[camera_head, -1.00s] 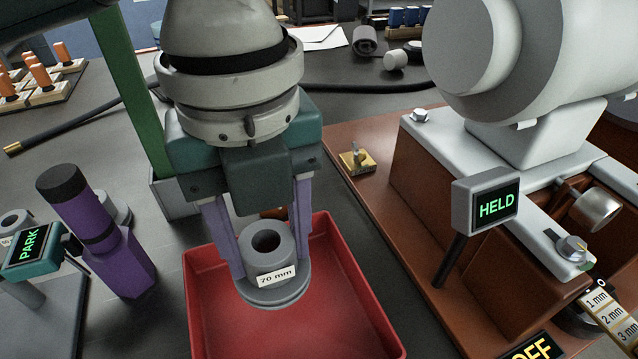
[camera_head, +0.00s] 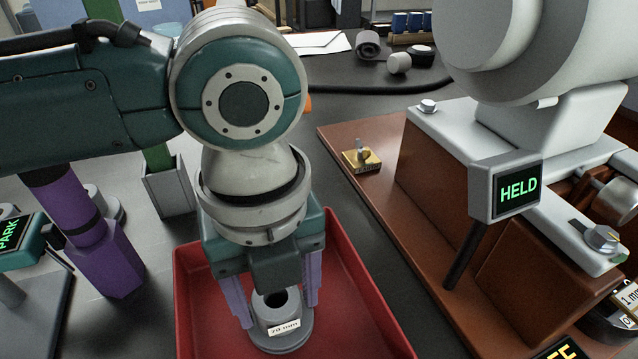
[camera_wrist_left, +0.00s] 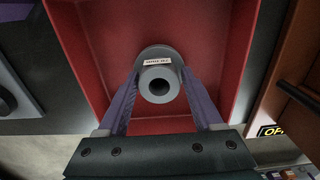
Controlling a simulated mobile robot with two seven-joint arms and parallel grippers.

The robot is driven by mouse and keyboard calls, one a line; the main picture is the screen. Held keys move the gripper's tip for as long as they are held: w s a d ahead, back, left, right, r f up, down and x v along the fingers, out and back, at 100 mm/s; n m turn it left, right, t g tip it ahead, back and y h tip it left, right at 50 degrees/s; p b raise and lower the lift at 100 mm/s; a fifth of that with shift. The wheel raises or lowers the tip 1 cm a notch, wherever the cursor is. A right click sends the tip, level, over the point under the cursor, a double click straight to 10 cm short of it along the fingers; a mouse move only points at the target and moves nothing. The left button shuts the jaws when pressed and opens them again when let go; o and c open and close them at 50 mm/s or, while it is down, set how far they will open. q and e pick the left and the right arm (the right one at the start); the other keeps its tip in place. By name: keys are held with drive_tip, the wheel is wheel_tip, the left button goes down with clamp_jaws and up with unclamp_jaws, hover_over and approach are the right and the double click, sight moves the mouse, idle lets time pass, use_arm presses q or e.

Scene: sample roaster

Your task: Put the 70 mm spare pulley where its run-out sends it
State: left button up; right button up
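The 70 mm spare pulley (camera_head: 283,307) is a grey flanged ring with a dark bore and a white "70 mm" label. My left gripper (camera_head: 279,318) points down with its lilac fingers shut on the pulley's sides. The pulley is inside the outline of the red tray (camera_head: 365,297), low down; I cannot tell whether it touches the floor. In the left wrist view the pulley (camera_wrist_left: 160,99) is between the fingertips (camera_wrist_left: 160,76), over the red tray (camera_wrist_left: 85,45). My right gripper is not in view.
A purple post (camera_head: 108,262) and a teal "PARK" display (camera_head: 18,236) stand left of the tray.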

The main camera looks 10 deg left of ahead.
use_arm(q)
drive_tip(key=o, duration=0.5)
drive_tip(key=shift+c, duration=0.2)
wheel_tip(320, 180, up, 12)
drive_tip(key=p, duration=0.5)
drive_tip(key=s+d+f+n+h, duration=0.2)
drive_tip(key=s+d+n+h, duration=0.1)
drive_tip(key=s+d+n, duration=0.15)
drive_tip(key=s+a+f+n+t+y, duration=0.1)
drive_tip(key=s+a+n, duration=0.3)
drive_tip(key=a+n, duration=0.3)
drive_tip(key=s+a+f+n+t+y, duration=0.1)
drive_tip(key=a+n, duration=0.6)
drive_tip(key=n, duration=0.9)
drive_tip(key=s+f+t, duration=0.1)
drive_tip(key=s, duration=0.1)
drive_tip(key=shift+s+f+t+y, duration=0.2)
drive_tip(key=shift+s+t+y, duration=0.1)
drive_tip(key=shift+s+y, duration=0.1)
